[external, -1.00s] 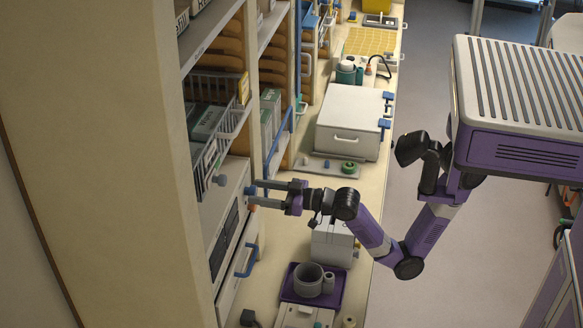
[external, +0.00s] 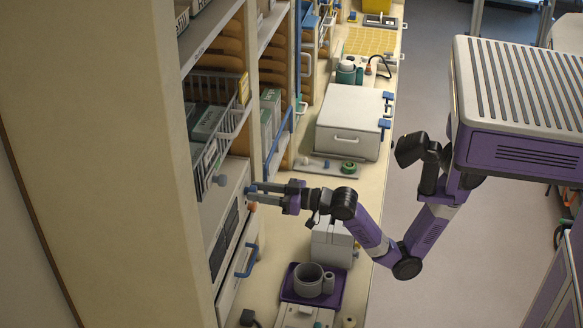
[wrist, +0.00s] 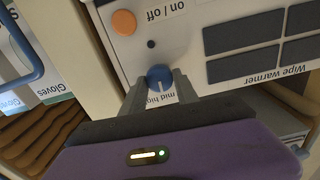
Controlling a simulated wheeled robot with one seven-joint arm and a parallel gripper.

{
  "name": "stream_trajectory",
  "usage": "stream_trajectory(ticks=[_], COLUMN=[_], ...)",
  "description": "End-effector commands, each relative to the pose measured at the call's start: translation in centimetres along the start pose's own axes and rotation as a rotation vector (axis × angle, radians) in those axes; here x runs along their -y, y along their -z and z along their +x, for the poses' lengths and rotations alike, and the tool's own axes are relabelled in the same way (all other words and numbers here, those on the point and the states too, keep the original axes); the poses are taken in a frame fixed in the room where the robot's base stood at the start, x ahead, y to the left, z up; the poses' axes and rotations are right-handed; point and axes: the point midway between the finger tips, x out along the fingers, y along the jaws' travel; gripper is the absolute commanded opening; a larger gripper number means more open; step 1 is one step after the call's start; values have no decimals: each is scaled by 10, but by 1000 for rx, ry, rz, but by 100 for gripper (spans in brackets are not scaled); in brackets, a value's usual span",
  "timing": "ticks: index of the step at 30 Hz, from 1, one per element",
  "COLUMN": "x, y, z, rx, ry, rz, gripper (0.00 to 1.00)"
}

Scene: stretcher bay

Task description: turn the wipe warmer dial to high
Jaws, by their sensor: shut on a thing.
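The wipe warmer (external: 243,218) is a pale cabinet on the shelf at the left, with dark panels; its front also shows upside down in the wrist view (wrist: 185,40). Its dial (wrist: 160,75) is a round blue knob with a white pointer mark, above an upside-down label reading "mid" and "high". The mark points toward this label; the fingers partly hide the label, so I cannot tell the exact setting. My gripper (wrist: 159,84) is shut on the dial, one finger on each side. In the external view my gripper (external: 259,188) reaches the warmer's front from the right.
An orange on/off button (wrist: 124,22) sits beside the dial on the same panel. Below the warmer is a drawer with a blue handle (external: 246,262). A wire basket (external: 222,122) hangs above. The counter holds a purple tray (external: 289,296) and a white box (external: 350,112).

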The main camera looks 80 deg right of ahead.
Motion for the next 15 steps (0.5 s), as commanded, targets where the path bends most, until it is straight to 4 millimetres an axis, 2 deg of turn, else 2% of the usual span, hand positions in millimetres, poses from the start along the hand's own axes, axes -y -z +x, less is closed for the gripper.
stream_trajectory(ticks=[15], x=[-2], y=[-3], z=[0], rx=[-3], ry=[1], rz=[373], gripper=[0])
